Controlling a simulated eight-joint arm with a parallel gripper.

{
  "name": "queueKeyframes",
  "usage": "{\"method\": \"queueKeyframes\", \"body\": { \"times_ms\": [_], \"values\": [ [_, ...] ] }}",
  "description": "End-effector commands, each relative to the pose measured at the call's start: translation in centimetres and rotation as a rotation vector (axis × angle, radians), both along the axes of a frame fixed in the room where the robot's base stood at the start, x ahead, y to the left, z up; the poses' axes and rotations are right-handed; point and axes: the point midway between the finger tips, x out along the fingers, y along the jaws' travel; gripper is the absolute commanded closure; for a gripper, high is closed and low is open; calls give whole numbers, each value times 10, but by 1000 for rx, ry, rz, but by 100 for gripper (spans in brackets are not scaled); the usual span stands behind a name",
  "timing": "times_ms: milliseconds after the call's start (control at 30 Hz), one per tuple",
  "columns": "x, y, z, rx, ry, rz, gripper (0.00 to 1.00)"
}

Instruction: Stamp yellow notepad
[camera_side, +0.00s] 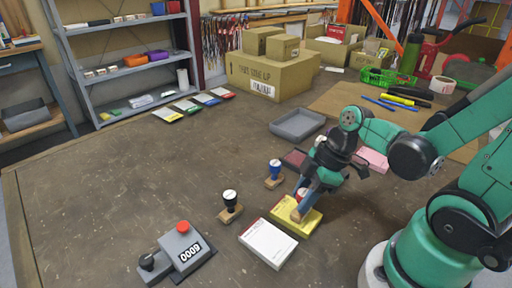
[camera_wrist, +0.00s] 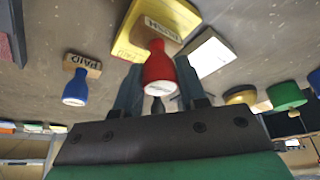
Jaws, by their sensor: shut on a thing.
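The yellow notepad (camera_side: 311,222) lies on the table below my gripper (camera_side: 303,194). In the wrist view the notepad (camera_wrist: 183,14) shows behind the stamp, with faint marks at its edge. My gripper, seen at the wrist (camera_wrist: 158,88), is shut on a red-handled stamp (camera_wrist: 159,68), whose wooden base is lettered RUSH. The stamp is over the notepad. I cannot tell whether its base touches the paper. In the side view the fingers mostly hide the stamp.
A white notepad (camera_side: 268,243) lies beside the yellow one. A dark red pad (camera_side: 293,158), pink pad (camera_side: 373,160) and grey tray (camera_side: 298,124) lie behind.

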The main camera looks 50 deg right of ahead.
Motion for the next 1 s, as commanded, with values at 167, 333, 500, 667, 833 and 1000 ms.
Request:
{"method": "queueKeyframes", "body": {
  "times_ms": [167,333,500,667,833,1000],
  "values": [
    [0,0,5,-2,1,0,98],
    [-1,0,21,-2,1,0,98],
    [0,0,36,-1,1,0,98],
    [0,0,50,-1,1,0,98],
    [0,0,64,-1,1,0,98],
    [0,0,70,-1,1,0,98]
  ]
}}
